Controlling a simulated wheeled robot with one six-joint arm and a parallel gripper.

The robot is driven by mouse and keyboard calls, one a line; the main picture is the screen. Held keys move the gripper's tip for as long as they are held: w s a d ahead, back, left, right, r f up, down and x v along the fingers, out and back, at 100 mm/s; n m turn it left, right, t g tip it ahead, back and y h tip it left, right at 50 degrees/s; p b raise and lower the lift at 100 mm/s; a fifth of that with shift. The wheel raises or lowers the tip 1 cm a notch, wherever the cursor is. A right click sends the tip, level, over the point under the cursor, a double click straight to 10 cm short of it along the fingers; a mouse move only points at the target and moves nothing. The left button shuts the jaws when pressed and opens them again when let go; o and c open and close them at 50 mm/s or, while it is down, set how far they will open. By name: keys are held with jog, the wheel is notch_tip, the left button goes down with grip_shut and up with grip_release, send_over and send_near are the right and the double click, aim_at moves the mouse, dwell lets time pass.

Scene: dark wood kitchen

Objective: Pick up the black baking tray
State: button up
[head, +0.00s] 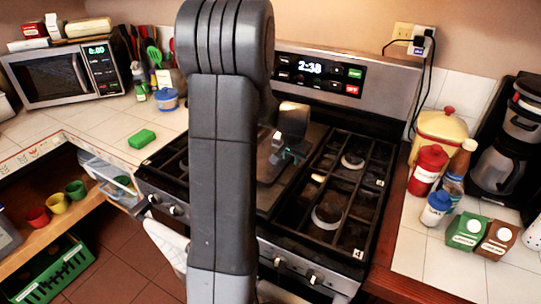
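A dark flat surface (266,199), which looks like the black baking tray, lies on the middle of the stove between the burner grates. Its left side is hidden behind my arm, so I cannot make out its full outline. My gripper (284,160) is over the stove's middle, at the far part of this dark surface, partly hidden by my own arm. The fingers are small and dark there. I cannot tell whether they touch the tray or whether they are open or shut.
The stove (330,214) has black grates on both sides and a raised back panel. A green sponge (142,138) lies on the left counter near the microwave (66,74). Red and yellow canisters, bottles, cartons and a coffee maker (497,150) crowd the right counter.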

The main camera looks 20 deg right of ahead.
grip_shut()
dwell(0.3)
